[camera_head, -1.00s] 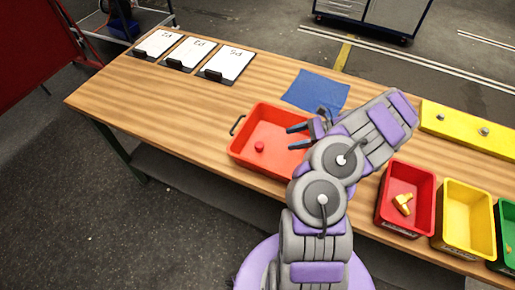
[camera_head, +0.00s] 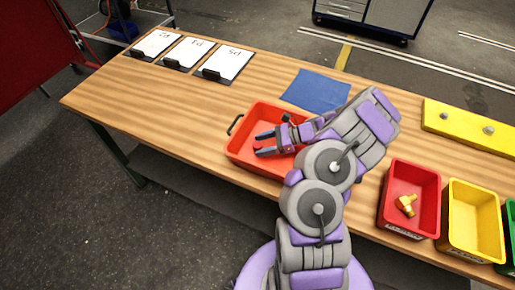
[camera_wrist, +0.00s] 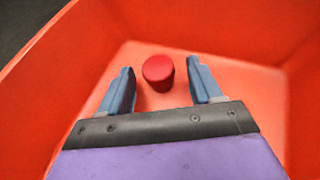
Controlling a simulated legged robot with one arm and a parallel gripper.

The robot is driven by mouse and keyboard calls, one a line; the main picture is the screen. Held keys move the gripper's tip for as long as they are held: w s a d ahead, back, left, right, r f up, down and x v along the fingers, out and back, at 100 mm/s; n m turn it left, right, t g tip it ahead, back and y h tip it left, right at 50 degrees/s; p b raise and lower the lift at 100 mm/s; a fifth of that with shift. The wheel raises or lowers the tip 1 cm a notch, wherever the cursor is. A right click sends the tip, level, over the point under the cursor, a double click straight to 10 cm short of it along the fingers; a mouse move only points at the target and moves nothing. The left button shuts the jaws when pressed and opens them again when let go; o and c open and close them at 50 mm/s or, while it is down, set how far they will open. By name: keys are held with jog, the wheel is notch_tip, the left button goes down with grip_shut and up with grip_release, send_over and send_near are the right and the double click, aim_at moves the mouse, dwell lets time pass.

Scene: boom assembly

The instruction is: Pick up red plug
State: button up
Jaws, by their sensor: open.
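The red plug (camera_wrist: 158,72) is a small red cylinder standing on the floor of the orange-red tray (camera_wrist: 230,85). In the wrist view it sits between the tips of my open gripper (camera_wrist: 160,86), a little beyond them, with gaps on both sides. In the head view my gripper (camera_head: 262,145) reaches over the tray (camera_head: 237,150) from the right, fingers apart. The plug (camera_head: 257,146) shows only partly there, close to the fingers. Nothing is held.
The tray walls rise around my gripper. A blue mat (camera_head: 316,91) lies behind the tray. Clipboards (camera_head: 183,53) lie at the far left. Red (camera_head: 436,205) and yellow (camera_head: 466,245) bins stand to the right, the red one holding a brass fitting (camera_head: 406,204).

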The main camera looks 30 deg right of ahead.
jog(key=shift+a, duration=0.1)
jog(key=c, duration=1.1)
